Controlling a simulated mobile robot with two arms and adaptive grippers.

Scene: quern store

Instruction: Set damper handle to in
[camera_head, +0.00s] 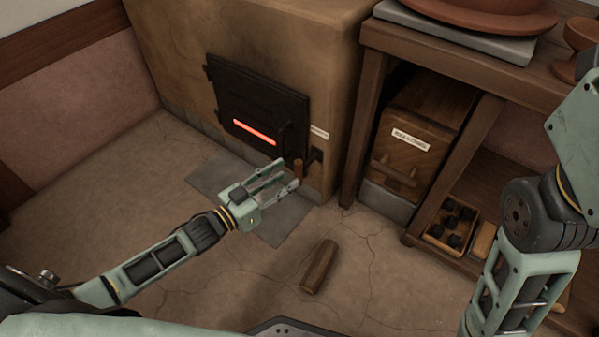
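The damper handle (299,169) is a small upright brown wooden grip at the lower right of the stove's front. A dark bracket (316,158) sits beside it, under a small white label (319,132) too small to read. My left gripper (290,174) reaches in from the left, with its fingers spread and their tips at the handle. The handle appears to lie at or just beyond the gap between the tips; I cannot tell whether they touch it. My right arm shows at the right edge, but its gripper is out of view.
The clay stove (300,50) has a black door (255,105) with a glowing slot. A wooden shelf unit (375,110) stands close on the right, holding a wooden box (420,110). A log (320,267) lies on the floor. The left floor is clear.

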